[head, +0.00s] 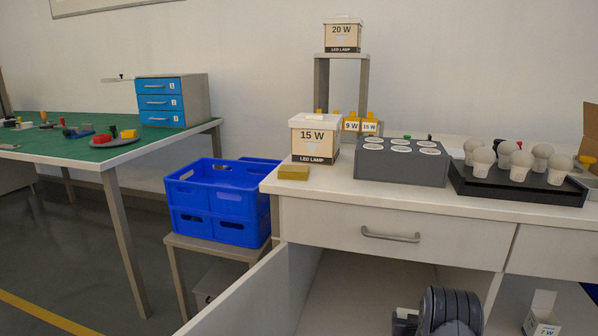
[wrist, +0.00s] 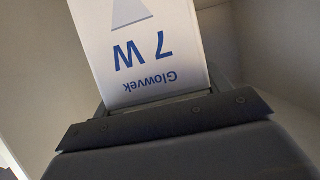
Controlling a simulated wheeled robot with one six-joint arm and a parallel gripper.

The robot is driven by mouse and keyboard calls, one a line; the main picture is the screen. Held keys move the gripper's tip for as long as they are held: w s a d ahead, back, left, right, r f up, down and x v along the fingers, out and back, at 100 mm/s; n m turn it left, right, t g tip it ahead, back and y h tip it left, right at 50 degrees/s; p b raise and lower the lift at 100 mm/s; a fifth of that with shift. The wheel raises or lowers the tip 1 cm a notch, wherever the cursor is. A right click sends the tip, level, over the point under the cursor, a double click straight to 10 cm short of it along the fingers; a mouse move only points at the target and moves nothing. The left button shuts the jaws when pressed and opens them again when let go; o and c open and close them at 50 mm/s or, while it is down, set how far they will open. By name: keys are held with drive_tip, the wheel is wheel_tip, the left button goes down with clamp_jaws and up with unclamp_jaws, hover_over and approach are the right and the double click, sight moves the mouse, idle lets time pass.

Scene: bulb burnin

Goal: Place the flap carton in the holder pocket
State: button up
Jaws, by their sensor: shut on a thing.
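In the wrist view a white carton (wrist: 150,50) with blue print "Glowvek" and "7 W" appears upside down, rising from my gripper (wrist: 160,112). My gripper is shut on this carton, and its dark bar crosses in front of the near end. In the head view a white carton marked "7 W" (head: 541,325) with a raised flap shows low at the right, inside the open lower cabinet. I cannot tell whether it is the same carton. My dark arm shows to its left; the gripper's fingers are hidden there. I cannot identify the holder pocket in either view.
The cabinet door (head: 245,300) stands open under the white counter (head: 440,195). On the counter are a "15 W" box (head: 314,138), a grey block with white discs (head: 402,165) and a black tray (head: 525,190) of bulbs. A blue crate (head: 222,200) stands left.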

drive_tip(key=s+a+r+n+y+p, duration=0.1)
drive_tip(key=s+a+r+p, duration=0.6)
drive_tip(key=r+p, duration=0.5)
drive_tip(key=s+a+r+n+y+p, duration=0.1)
drive_tip(key=s+a+r+p, duration=0.5)
drive_tip(key=r, duration=1.2)
drive_tip(key=s+a+r+n+y+p, duration=0.1)
drive_tip(key=s+a+r+p, duration=0.6)
drive_tip(key=s+r+p, duration=0.5)
wheel_tip(320, 180, up, 4)
drive_tip(key=p, duration=0.7)
drive_tip(key=shift+a+t+y, duration=0.3)
drive_tip(key=shift+a+y, duration=0.05)
drive_tip(key=shift+y, duration=0.05)
drive_tip(key=shift+d, duration=0.1)
